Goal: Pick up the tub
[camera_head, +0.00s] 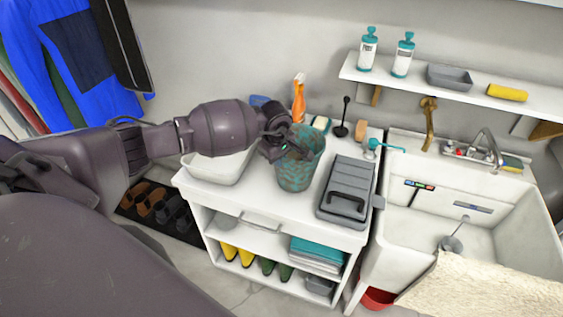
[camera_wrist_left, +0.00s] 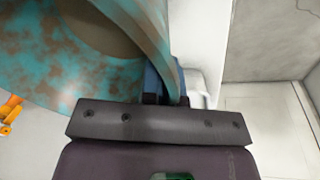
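The tub (camera_head: 297,173) is a tall round container with mottled teal and brown sides, standing upright on the white cabinet top. My left gripper (camera_head: 284,143) is at its upper left rim. In the left wrist view the tub (camera_wrist_left: 75,75) fills the upper left, and its wall runs down between the two close-set fingers of the left gripper (camera_wrist_left: 167,99), which appear shut on it. The contact itself is partly hidden by the wall. I cannot tell whether the tub's base is lifted. My right gripper is not in view.
A white basin (camera_head: 222,166) stands left of the tub, and a grey case (camera_head: 347,190) close on its right. An orange bottle (camera_head: 299,102) and a black brush (camera_head: 342,122) stand behind. A shelf (camera_head: 460,90) holding bottles hangs above the sink (camera_head: 397,222).

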